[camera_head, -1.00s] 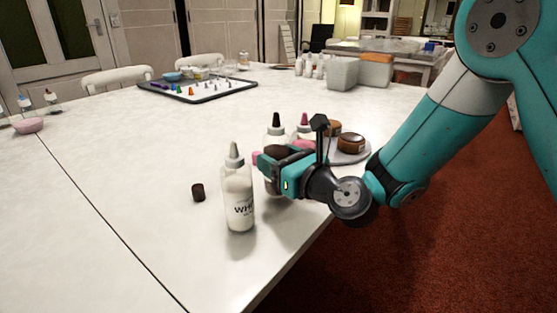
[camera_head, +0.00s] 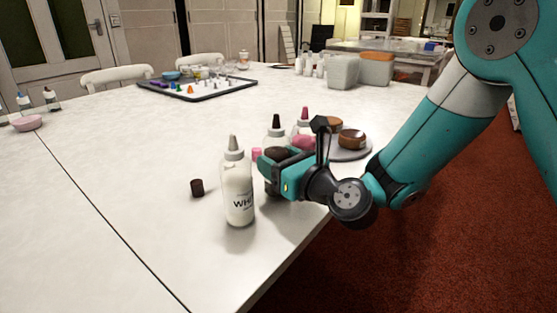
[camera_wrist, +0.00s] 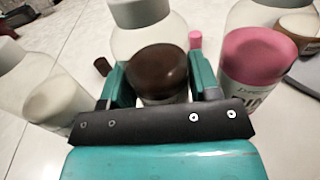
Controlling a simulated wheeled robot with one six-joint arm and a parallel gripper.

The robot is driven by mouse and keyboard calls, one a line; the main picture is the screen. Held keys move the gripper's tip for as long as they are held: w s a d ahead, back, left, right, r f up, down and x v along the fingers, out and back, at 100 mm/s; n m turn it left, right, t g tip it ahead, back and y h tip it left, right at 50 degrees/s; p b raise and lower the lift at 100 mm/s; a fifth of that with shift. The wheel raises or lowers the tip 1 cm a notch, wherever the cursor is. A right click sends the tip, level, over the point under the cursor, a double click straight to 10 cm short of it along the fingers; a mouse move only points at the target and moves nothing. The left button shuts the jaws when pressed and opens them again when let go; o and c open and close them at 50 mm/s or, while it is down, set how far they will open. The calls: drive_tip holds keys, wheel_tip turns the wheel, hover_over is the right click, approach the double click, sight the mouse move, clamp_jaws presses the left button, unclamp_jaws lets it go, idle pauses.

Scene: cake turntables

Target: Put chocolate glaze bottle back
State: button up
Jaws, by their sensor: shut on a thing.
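The chocolate glaze bottle has a dark brown tip (camera_head: 276,122) and a pale shoulder, and stands near the table's front right edge. My gripper (camera_head: 272,170) is shut on it from the right and hides much of its body. In the wrist view its brown part (camera_wrist: 158,72) sits between the two fingers of my gripper (camera_wrist: 160,85), with the label mostly hidden below. The bottle looks upright. I cannot tell whether its base touches the table.
A white glaze bottle (camera_head: 238,190) stands left of my gripper, near a dark cap (camera_head: 197,187). A pink glaze bottle (camera_wrist: 258,60) stands close on the right. Round cakes (camera_head: 352,139) sit on a grey plate behind.

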drive_tip(key=shift+f, duration=0.2)
drive_tip(key=o, duration=0.7)
drive_tip(key=shift+o, duration=0.2)
